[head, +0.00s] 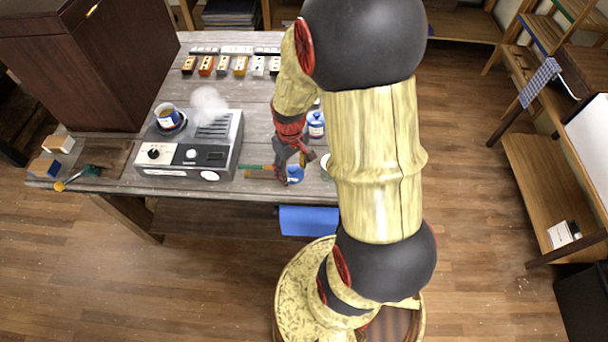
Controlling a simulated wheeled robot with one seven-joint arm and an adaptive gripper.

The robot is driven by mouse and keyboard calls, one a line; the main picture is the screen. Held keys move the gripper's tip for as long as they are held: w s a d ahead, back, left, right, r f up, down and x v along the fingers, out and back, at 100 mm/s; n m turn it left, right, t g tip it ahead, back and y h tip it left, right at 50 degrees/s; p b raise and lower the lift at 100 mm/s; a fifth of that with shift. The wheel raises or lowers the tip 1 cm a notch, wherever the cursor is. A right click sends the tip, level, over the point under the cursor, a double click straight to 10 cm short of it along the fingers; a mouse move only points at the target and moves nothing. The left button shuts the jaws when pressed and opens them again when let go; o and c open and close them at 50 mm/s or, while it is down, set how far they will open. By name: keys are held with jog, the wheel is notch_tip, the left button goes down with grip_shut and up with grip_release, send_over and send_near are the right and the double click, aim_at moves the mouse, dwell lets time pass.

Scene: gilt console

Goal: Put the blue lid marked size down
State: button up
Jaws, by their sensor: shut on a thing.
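My gripper (292,165) is at the front edge of the grey wooden table, right of the grey machine. It is shut on a round blue lid (296,174), which shows at its fingertips. The lid's marking is too small to read. I cannot tell whether the lid touches the table top. The gripper's fingers hide part of it.
A blue and white jar (316,127) stands behind and right of my gripper. A pale round container (326,163) is partly hidden by my arm. The grey machine (190,150) bears a cup (167,117). Small coloured blocks (222,66) line the back.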

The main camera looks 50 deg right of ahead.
send_over(303, 180)
jog(key=f, duration=0.5)
jog(key=shift+a+f, duration=0.2)
jog(key=shift+f, duration=0.1)
jog(key=shift+d+f+b, duration=0.15)
jog(key=shift+f+b, duration=0.05)
jog(key=shift+f, duration=0.65)
jog(key=shift+d+f+b, duration=0.1)
jog(key=shift+f+b, duration=0.1)
jog(key=shift+f, duration=0.65)
jog(key=shift+f, duration=0.1)
jog(key=shift+f, duration=0.15)
jog(key=o, duration=0.8)
jog(key=shift+c, duration=0.2)
jog(key=shift+o, duration=0.6)
jog(key=shift+r, duration=0.2)
